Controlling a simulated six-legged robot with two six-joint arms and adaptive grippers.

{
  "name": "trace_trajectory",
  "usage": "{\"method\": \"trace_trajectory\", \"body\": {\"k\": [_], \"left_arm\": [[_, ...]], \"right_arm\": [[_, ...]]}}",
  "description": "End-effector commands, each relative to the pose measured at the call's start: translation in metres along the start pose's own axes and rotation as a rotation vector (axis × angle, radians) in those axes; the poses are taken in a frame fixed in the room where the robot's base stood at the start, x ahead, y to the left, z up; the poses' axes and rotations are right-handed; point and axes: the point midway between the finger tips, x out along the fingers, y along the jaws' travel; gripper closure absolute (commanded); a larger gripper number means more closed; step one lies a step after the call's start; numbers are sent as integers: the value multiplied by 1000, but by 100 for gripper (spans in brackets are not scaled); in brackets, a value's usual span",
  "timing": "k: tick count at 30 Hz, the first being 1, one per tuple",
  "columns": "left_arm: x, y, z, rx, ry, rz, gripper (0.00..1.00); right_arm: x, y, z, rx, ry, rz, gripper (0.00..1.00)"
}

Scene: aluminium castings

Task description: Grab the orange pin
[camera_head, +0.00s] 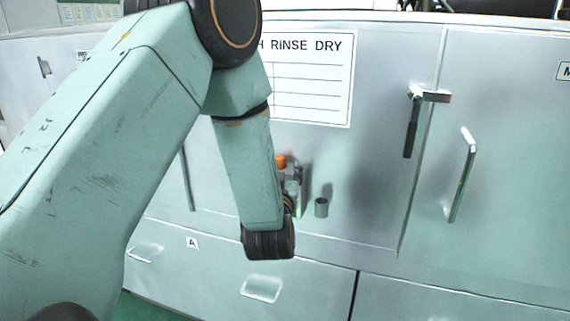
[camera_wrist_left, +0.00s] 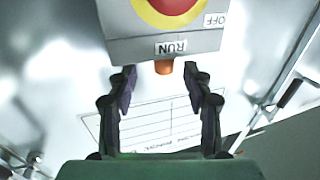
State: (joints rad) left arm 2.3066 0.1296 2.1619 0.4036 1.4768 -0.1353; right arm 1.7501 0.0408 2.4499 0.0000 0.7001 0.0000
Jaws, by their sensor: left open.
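The orange pin (camera_wrist_left: 164,67) shows in the left wrist view as a short stub at the edge of a grey box (camera_wrist_left: 125,47) with a red and yellow button. Its far part is hidden by the box. My left gripper (camera_wrist_left: 160,76) is open, its dark fingers on either side of the pin with gaps between. No contact shows. In the head view a small orange spot (camera_head: 281,160) shows beside my left forearm, close to my left gripper (camera_head: 294,182), which is mostly hidden behind my wrist. My right gripper is not in view.
A grey cabinet front carries a white "RINSE DRY" sign (camera_head: 315,80). A T-shaped latch (camera_head: 412,120) and a bar handle (camera_head: 462,175) stick out at right. Recessed handles (camera_head: 262,289) sit below.

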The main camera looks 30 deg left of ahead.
Motion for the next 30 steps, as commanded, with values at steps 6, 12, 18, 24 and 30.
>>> {"method": "trace_trajectory", "body": {"k": [6,12,18,24,30], "left_arm": [[23,3,1,-1,0,0,49],[24,5,1,1,-2,3,49],[24,4,1,1,-1,2,60],[24,4,1,0,-1,2,77],[24,4,1,0,-1,0,94]], "right_arm": [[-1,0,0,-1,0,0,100],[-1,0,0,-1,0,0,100],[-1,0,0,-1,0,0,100],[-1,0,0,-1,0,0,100],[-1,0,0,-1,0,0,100]]}}
